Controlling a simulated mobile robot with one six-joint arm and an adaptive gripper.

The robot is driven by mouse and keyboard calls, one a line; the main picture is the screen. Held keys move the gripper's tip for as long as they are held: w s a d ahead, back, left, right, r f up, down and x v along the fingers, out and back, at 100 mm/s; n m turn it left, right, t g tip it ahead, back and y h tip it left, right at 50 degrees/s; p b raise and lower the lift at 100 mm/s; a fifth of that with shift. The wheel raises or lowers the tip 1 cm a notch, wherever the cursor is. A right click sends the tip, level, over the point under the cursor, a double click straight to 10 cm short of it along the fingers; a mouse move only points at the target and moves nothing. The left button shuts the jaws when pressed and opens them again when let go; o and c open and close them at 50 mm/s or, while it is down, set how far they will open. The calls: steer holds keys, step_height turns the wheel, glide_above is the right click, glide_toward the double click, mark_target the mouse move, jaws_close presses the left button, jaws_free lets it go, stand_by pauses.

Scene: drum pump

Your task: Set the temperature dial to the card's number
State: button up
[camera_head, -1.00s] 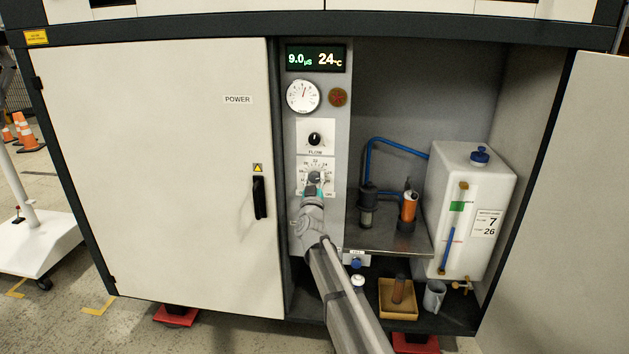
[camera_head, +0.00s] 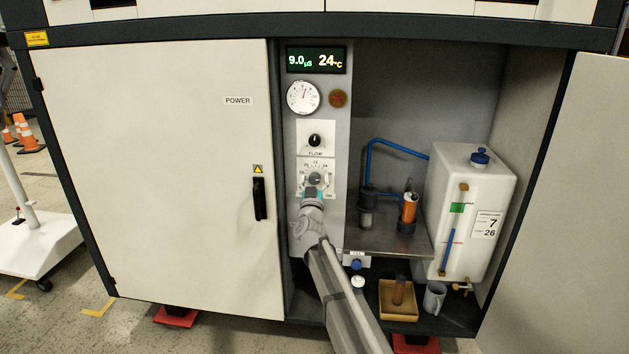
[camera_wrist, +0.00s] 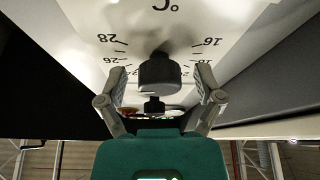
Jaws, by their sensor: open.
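The temperature dial is a black knob (camera_wrist: 158,75) on a white plate with a scale marked 16 to 28 and °C, upside down in the wrist view. In the head view its plate (camera_head: 328,164) sits below the FLOW knob (camera_head: 314,140). My gripper (camera_wrist: 159,88) is open, with one finger on each side of the dial and gaps between. In the head view my gripper (camera_head: 314,185) is just below and in front of the dial. The card (camera_head: 486,225) on the white tank shows 7 and 26. The display (camera_head: 316,60) reads 9.0 µS and 24 °C.
A round gauge (camera_head: 303,97) and a red-brown round part (camera_head: 338,98) sit above the knobs. To the right stand a shelf with blue tubing, an orange cylinder (camera_head: 408,208) and the white tank (camera_head: 470,190). The left door (camera_head: 160,180) is closed; the right door stands open.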

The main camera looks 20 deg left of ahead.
steer(key=shift+n, duration=0.5)
steer(key=n+g+y, duration=0.1)
steer(key=n+y, duration=0.1)
steer(key=n, duration=0.1)
steer(key=shift+d+n+p, duration=0.1)
steer(key=shift+n+p, duration=0.3)
steer(key=n+g+y, duration=0.1)
steer(key=n, duration=0.2)
steer(key=n+g+y+p, duration=0.1)
steer(key=n, duration=0.2)
steer(key=shift+g+p, duration=0.3)
steer(key=b+v, duration=0.4)
steer(key=v, duration=1)
steer(key=w+d+r+m+g+h+p, duration=0.1)
steer(key=d+m+g+h+p, duration=0.5)
steer(key=d+p, duration=1.2)
steer(key=d+r+g, duration=0.1)
steer(key=d, duration=0.3)
steer(key=shift+w+d+m+g+h, duration=0.25)
steer(key=shift+d+m+g+h, duration=0.05)
steer(key=shift+d+h, duration=0.1)
steer(key=shift+r, duration=0.1)
